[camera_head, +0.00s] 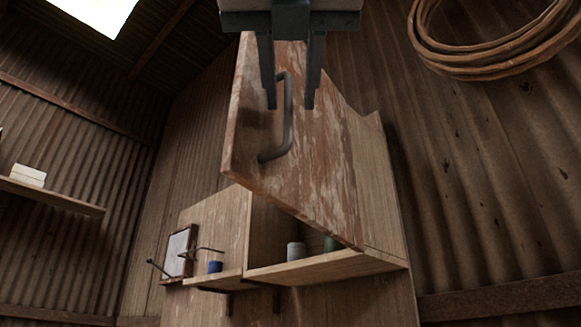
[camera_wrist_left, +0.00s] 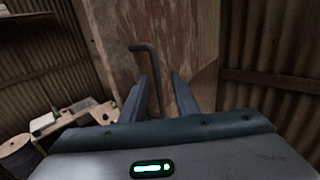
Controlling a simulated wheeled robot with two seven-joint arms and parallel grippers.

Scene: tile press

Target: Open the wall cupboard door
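The wall cupboard door (camera_head: 318,165) is a worn, reddish-brown wooden panel. It stands swung out from the cupboard (camera_head: 380,215), leaving part of the inside showing below it. A dark bent bar handle (camera_head: 288,125) is fixed near its left edge; the handle also shows in the left wrist view (camera_wrist_left: 157,70). My left gripper (camera_head: 290,105) comes in from the top. Its two fingers are apart, one on each side of the handle bar, with gaps visible beside the bar. The left wrist view shows the same fingers (camera_wrist_left: 162,78). My right gripper is not in view.
A grey cup (camera_head: 296,251) and a green item (camera_head: 332,243) stand inside the cupboard. A blue cup (camera_head: 215,266) and a framed panel (camera_head: 180,252) are to its left. A shelf (camera_head: 50,195) with white blocks is at left; a rope coil (camera_head: 480,70) hangs upper right.

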